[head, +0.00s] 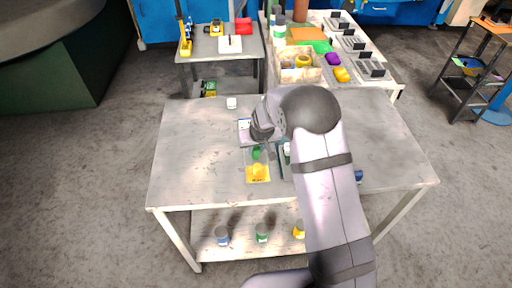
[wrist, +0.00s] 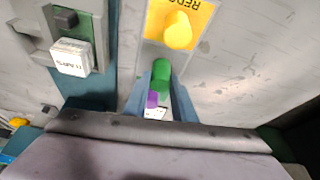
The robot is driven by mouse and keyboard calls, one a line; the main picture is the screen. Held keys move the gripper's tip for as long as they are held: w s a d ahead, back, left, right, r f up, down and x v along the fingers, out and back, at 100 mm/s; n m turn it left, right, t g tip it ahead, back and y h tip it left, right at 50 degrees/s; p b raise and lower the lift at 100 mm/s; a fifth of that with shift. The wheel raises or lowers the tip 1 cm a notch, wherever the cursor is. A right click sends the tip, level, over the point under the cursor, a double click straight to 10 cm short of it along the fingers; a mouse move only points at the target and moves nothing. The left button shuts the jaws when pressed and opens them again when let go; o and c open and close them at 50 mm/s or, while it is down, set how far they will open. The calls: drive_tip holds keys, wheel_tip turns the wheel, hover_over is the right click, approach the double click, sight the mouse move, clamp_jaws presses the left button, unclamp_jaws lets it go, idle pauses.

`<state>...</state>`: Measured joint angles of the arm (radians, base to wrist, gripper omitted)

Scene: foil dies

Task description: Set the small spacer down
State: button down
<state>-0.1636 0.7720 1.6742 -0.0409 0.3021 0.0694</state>
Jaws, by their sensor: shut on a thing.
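My gripper (wrist: 162,82) points down over the table, its two blue fingers closed around a small green piece (wrist: 161,70). The green piece also shows below my wrist in the head view (head: 256,153). I cannot tell whether it touches the surface under it. A small purple piece (wrist: 152,100) shows between the fingers, nearer the palm in the picture, beside a white lettered patch. A yellow plate (wrist: 203,15) with black lettering lies just beyond the fingertips and bears a yellow rounded knob (wrist: 177,30).
A grey holder with a white lettered block (wrist: 71,58) stands left of the fingers in the wrist view. A small white block (head: 231,103) sits at the table's back. The table's left side (head: 185,155) is clear. A wooden box (head: 300,75) stands on the table behind.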

drive_tip(key=shift+f, duration=0.1)
drive_tip(key=c, duration=1.9)
unclamp_jaws()
drive_tip(key=shift+f, duration=0.1)
drive_tip(key=o, duration=0.4)
drive_tip(key=shift+o, duration=0.2)
drive_tip(key=shift+r, duration=0.3)
drive_tip(key=b+v, duration=0.2)
drive_tip(key=v, duration=1)
drive_tip(key=shift+b, duration=0.4)
drive_tip(key=s+d+f+g, duration=0.1)
drive_tip(key=s+d, duration=0.1)
drive_tip(key=s, duration=0.7)
drive_tip(key=s+d+f+m+g, duration=0.1)
drive_tip(key=s+d+f+g, duration=0.1)
drive_tip(key=s, duration=0.7)
drive_tip(key=s+d+f+g, duration=0.1)
drive_tip(key=s+d, duration=0.3)
drive_tip(key=s, duration=0.5)
drive_tip(key=shift+s+f+m+g+h, duration=0.2)
drive_tip(key=shift+s+m+g+h, duration=0.1)
drive_tip(key=shift+s, duration=0.05)
